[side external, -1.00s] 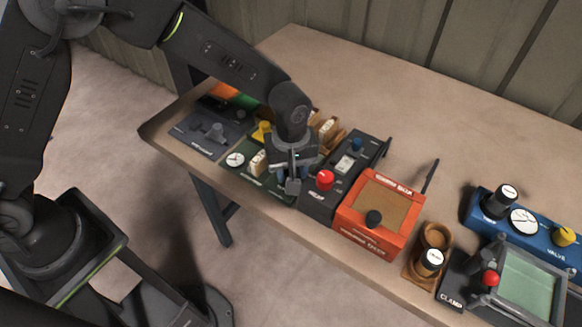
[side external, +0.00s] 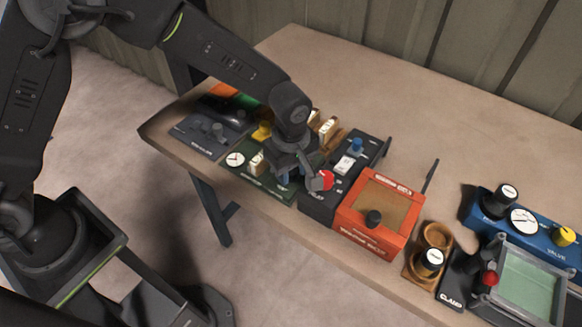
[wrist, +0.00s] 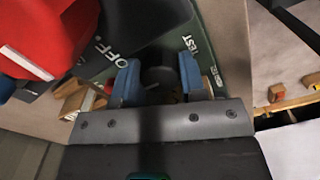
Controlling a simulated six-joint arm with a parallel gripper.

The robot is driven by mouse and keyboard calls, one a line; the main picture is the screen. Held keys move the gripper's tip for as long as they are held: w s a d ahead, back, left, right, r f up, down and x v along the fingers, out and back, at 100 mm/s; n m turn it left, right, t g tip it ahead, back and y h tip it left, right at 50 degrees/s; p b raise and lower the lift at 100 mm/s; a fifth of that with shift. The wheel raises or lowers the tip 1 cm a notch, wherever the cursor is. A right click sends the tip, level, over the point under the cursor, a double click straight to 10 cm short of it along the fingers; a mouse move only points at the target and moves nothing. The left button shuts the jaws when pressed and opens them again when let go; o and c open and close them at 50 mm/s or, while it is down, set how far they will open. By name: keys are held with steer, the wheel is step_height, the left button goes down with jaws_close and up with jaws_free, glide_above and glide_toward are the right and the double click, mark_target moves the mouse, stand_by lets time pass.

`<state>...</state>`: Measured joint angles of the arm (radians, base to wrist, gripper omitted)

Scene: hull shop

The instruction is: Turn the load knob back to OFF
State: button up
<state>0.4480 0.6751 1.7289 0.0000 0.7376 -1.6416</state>
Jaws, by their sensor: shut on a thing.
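My gripper (side external: 285,178) is over the green panel (side external: 247,180) near the table's front edge. In the wrist view, the blue fingers of my gripper (wrist: 159,78) are shut on a dark round knob (wrist: 160,74), one on each side. The white word OFF (wrist: 113,47) is printed up and left of the knob, and TEST (wrist: 197,43) up and right. The side view hides the knob behind my gripper. Which mark the knob points at cannot be told.
A red button (side external: 326,179) on the dark box beside the panel is close to my wrist; it looms at upper left in the wrist view (wrist: 35,35). A gauge (side external: 235,159), a white-topped switch (side external: 257,163) and a yellow knob (side external: 262,131) lie left of my gripper. An orange box (side external: 345,222) stands right.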

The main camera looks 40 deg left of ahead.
steer(key=o, duration=0.9)
step_height(320, 180, up, 14)
steer(key=shift+f, duration=0.1)
stand_by(0.3)
steer(key=s+a+r+m+t, duration=0.2)
steer(key=s+a+r+m, duration=0.1)
steer(key=a+r, duration=0.4)
steer(key=s+a+m+t, duration=0.1)
steer(key=s+a+m, duration=0.2)
steer(key=s+a, duration=0.1)
steer(key=s+a+r+m+t, duration=0.1)
steer(key=s+a+m, duration=0.3)
steer(key=s, duration=0.2)
steer(key=s+a+r+m+t, duration=0.1)
steer(key=s+a+m, duration=0.2)
steer(key=s, duration=0.3)
steer(key=shift+a+r+m+t, duration=0.1)
steer(key=shift+a+m+t, duration=0.2)
steer(key=shift+a, duration=0.4)
